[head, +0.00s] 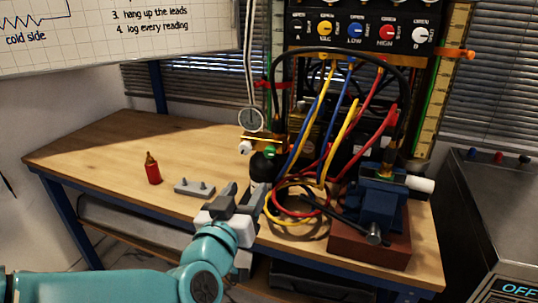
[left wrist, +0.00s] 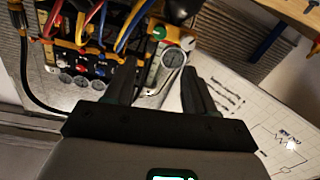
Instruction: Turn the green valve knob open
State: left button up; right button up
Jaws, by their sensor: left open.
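The green valve knob (head: 270,150) is small and sits just below the round gauge (head: 250,119), beside a white knob (head: 245,147) and above a dark round body. In the left wrist view the green knob (left wrist: 158,33) shows at the top, just beyond the gauge (left wrist: 173,57). My left gripper (head: 245,192) is open and empty, in front of and below the knob in the head view. In the left wrist view the gripper's fingers (left wrist: 160,75) stand apart, with the gauge seen between them and the knob past their tips. My right gripper is not in view.
Coiled red, yellow and blue leads (head: 300,195) lie right of my gripper. A blue vise (head: 378,205) stands on a red-brown block. A red bottle (head: 152,170) and a grey pegged block (head: 194,188) stand on the wooden bench (head: 95,150). The bench's left part is clear.

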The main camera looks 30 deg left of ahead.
pick_arm(q)
jog(key=p, duration=0.6)
send_near(269, 153)
jog(key=p+x, duration=0.1)
jog(key=x, duration=0.8)
jog(key=shift+w+a+f, duration=0.1)
jog(key=shift+w, duration=0.25)
jog(key=shift+s, duration=0.1)
